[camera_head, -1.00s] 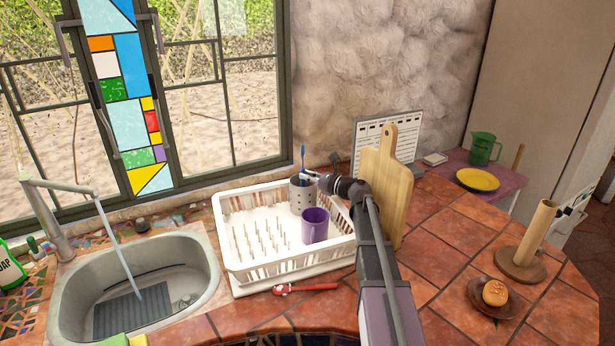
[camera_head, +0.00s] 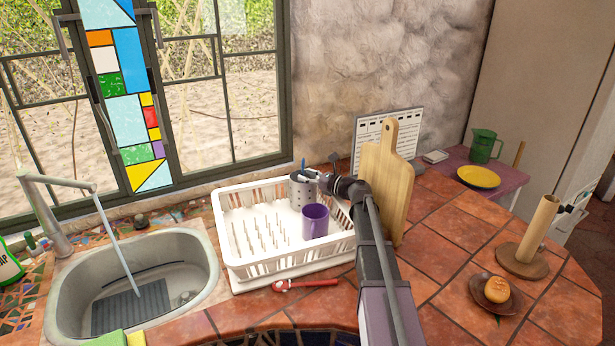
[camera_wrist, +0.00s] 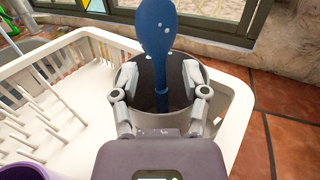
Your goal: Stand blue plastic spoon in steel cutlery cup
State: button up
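The blue plastic spoon (camera_wrist: 157,30) stands roughly upright in the steel cutlery cup (camera_wrist: 183,62), bowl up and handle down inside. Its lower end is hidden in the cup. In the head view the spoon (camera_head: 303,164) shows as a short blue tip above the perforated grey cup (camera_head: 299,192). The cup is in the back right corner of the white dish rack (camera_head: 240,270). My gripper (camera_wrist: 160,95) is at the cup's rim, with its fingers apart on either side of the spoon handle and gaps between them and the handle. It also shows in the head view (camera_head: 312,178).
A purple mug (camera_head: 315,222) is in the rack just in front of the cup. A wooden cutting board (camera_head: 385,180) stands close to the right of my arm. A red utensil (camera_head: 305,284) lies before the rack. The sink (camera_head: 190,285) is at left.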

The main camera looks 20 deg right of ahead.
jog(key=shift+r, duration=0.15)
dwell(0.4)
notch_tip(320, 180, up, 15)
jog(key=p, duration=1.5)
jog(key=s+a+f+n+g+h, duration=0.1)
jog(key=a+f+n+g, duration=0.1)
jog(key=a, duration=0.7)
jog(key=s+a+f+n+g+p, duration=0.1)
jog(key=s+a+f+n+g, duration=0.1)
jog(key=a, duration=0.8)
jog(key=s+a+f+n+g+h, duration=0.1)
jog(key=a+f+g, duration=0.4)
jog(key=a, duration=0.5)
jog(key=shift+s+f+n+g+h+p, duration=0.4)
jog(key=shift+f+n, duration=0.35)
jog(key=shift+n, duration=0.45)
jog(key=shift+s+a+f, duration=0.2)
jog(key=shift+a, duration=0.2)
jog(key=shift+s+a+f, duration=0.2)
jog(key=shift+a, duration=0.15)
jog(key=shift+s, duration=0.1)
